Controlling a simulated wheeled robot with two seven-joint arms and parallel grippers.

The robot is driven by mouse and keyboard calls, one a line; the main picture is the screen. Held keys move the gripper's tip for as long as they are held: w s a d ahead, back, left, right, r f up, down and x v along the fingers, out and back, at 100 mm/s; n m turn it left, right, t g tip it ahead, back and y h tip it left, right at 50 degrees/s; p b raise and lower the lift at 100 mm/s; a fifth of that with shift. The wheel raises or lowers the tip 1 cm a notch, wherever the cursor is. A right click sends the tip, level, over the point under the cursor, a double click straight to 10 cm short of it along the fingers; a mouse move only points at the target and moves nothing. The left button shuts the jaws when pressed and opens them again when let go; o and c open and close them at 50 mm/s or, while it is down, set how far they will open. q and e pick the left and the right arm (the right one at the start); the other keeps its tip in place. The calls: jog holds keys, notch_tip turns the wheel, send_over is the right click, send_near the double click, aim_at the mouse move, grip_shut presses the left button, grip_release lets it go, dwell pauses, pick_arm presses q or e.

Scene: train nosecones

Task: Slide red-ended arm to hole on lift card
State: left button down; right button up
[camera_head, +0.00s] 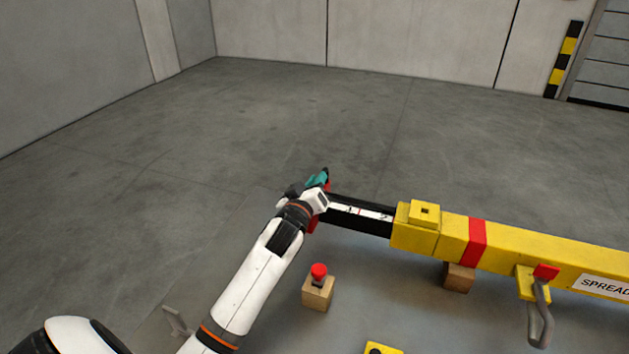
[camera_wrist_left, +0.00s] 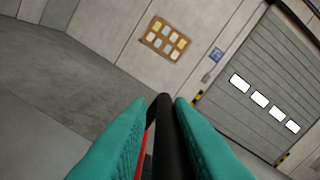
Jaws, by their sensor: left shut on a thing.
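The red-ended arm (camera_head: 362,213) is a black bar with a white marked strip, sticking out from the left end of the yellow spreader beam (camera_head: 450,231). Its red end is mostly hidden behind my left wrist. My left gripper (camera_head: 321,180) has teal fingers and is at that outer end. In the left wrist view its fingers (camera_wrist_left: 160,135) are shut on a black bar (camera_wrist_left: 167,130), with a strip of red beside it. A hole (camera_head: 425,211) shows in the raised yellow block on the beam. I cannot make out a lift card. My right gripper is out of view.
A wooden block with a red knob (camera_head: 319,272) stands below the bar. A wooden block (camera_head: 459,277) is under the beam. A grey hook (camera_head: 540,315) hangs from the beam. A notice board (camera_wrist_left: 165,38) is on the wall. The floor beyond is clear.

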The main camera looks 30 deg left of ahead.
pick_arm(q)
jog(key=shift+d+r, duration=0.1)
jog(key=shift+r, duration=0.1)
jog(key=c, duration=1.5)
grip_release()
jog(key=shift+o, duration=0.2)
jog(key=shift+f, duration=0.1)
jog(key=shift+s+d, duration=0.15)
jog(key=shift+s, duration=0.15)
jog(key=b+v, duration=0.1)
jog(key=v, duration=1)
jog(key=shift+s, duration=0.15)
